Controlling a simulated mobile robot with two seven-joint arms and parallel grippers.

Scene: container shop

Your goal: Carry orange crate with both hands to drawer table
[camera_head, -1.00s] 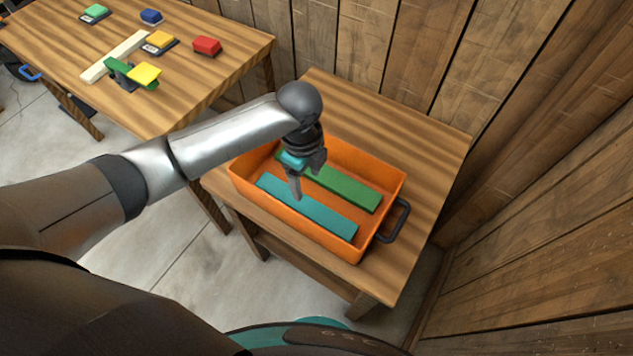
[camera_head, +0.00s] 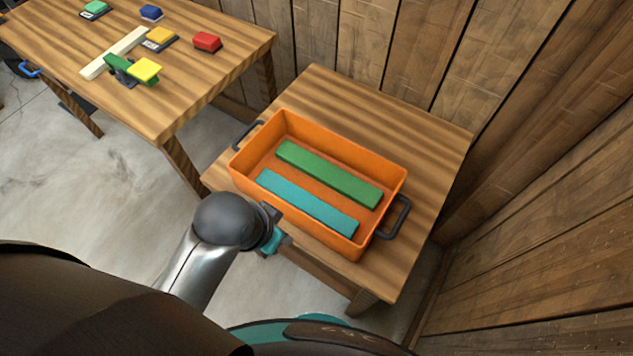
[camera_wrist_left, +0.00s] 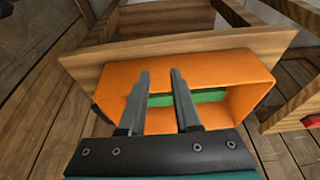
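The orange crate (camera_head: 300,218) sits upright on a small wooden table (camera_head: 345,90). It holds a green bar (camera_head: 328,174) and a teal bar (camera_head: 306,203) lying side by side. It has a dark handle at each end, the right handle (camera_head: 396,218) and the left handle (camera_head: 247,134). My left gripper (camera_head: 275,232) is just in front of the crate's near long side, apart from it and empty. In the left wrist view, its fingers (camera_wrist_left: 160,85) are open, with the orange crate (camera_wrist_left: 195,72) beyond them. My right gripper is not in view.
A larger wooden table (camera_head: 200,75) stands at the upper left with a red block (camera_head: 207,41), other coloured blocks and a long pale bar (camera_head: 115,53). Plank walls (camera_head: 430,60) stand behind and to the right. Concrete floor (camera_head: 90,175) lies open at left.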

